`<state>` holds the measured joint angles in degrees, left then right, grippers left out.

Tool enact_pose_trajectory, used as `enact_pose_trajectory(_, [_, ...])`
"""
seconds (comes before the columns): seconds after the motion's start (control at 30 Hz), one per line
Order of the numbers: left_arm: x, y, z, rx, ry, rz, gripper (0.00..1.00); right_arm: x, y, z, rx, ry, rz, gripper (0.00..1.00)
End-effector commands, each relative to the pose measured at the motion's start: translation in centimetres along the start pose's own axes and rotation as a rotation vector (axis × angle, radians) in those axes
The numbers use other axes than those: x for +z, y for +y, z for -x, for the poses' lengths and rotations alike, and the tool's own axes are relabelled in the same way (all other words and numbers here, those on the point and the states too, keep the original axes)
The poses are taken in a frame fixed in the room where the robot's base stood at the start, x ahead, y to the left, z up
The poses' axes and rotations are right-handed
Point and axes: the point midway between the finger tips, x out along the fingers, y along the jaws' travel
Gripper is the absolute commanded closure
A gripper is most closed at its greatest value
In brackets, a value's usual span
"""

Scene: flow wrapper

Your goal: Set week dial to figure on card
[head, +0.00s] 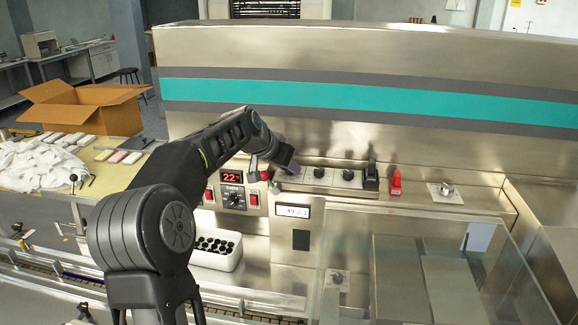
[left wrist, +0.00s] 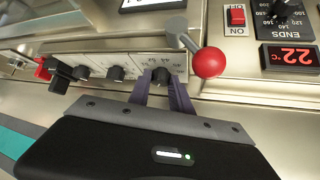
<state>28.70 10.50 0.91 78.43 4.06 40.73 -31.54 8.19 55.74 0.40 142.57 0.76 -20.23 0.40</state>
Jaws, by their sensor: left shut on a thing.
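A pale panel (head: 331,187) with a row of black knobs stands on the machine's ledge; the left wrist view also shows this panel (left wrist: 98,57). My left gripper (head: 285,168) reaches the panel's left end. In the left wrist view its purple fingers (left wrist: 162,92) are shut on a black dial knob (left wrist: 161,75) with small figures around it, seemingly the week dial. The fingers partly hide the knob, and its pointer setting cannot be read. No card with a readable figure shows. My right gripper is out of view.
A red ball-ended lever (left wrist: 208,62) stands close beside the left fingers. A temperature unit (head: 233,190) is left of the panel, and a small display (head: 293,211) is below it. A red switch (head: 396,181) is on the right. A clear guard (head: 400,225) covers the lower right.

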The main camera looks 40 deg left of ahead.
Motion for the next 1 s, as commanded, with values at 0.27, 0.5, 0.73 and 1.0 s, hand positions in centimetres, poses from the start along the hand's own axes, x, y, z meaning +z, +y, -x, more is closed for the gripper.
enact_pose_trajectory(0.27, [0.03, -0.41, -0.11, 0.129, 0.001, -0.13, 1.0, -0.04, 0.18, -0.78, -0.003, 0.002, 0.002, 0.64])
enact_pose_trajectory(0.5, [0.01, -0.39, -0.08, 0.184, -0.001, -0.186, 1.0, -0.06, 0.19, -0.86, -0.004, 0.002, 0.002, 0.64])
enact_pose_trajectory(0.73, [0.03, -0.36, -0.08, 0.193, -0.002, -0.196, 1.0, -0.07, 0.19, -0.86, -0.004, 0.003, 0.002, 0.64])
enact_pose_trajectory(1.0, [0.06, -0.36, -0.09, 0.192, -0.003, -0.196, 0.69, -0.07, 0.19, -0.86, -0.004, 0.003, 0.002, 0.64])
